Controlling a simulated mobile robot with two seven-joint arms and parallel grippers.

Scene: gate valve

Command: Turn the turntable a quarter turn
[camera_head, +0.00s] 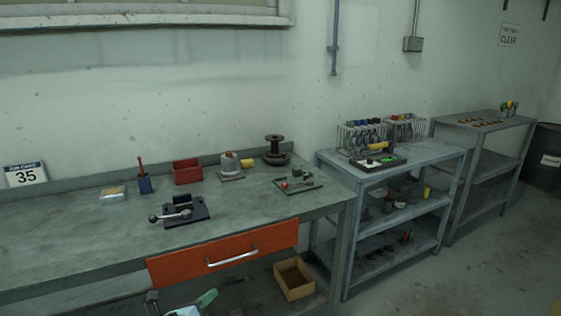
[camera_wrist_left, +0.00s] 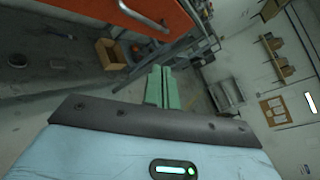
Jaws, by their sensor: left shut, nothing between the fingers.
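A small round grey unit with a reddish top on a flat square base (camera_head: 230,168) stands toward the back of the workbench (camera_head: 60,222); it may be the turntable, but it is too small to be sure. A dark spool-like piece (camera_head: 275,152) on a round foot stands to its right. My left gripper (camera_head: 208,298) shows at the bottom of the head view, low in front of the bench and well away from both. Its green fingers (camera_wrist_left: 158,88) are together and empty in the left wrist view. My right gripper is not in view.
A dark fixture with a ball-ended lever (camera_head: 185,211) sits near the bench's front. A red bin (camera_head: 187,172), a blue holder (camera_head: 144,184) and a small tool plate (camera_head: 298,182) stand around it. An orange drawer (camera_head: 222,254) is below; a cardboard box (camera_head: 294,280) is on the floor.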

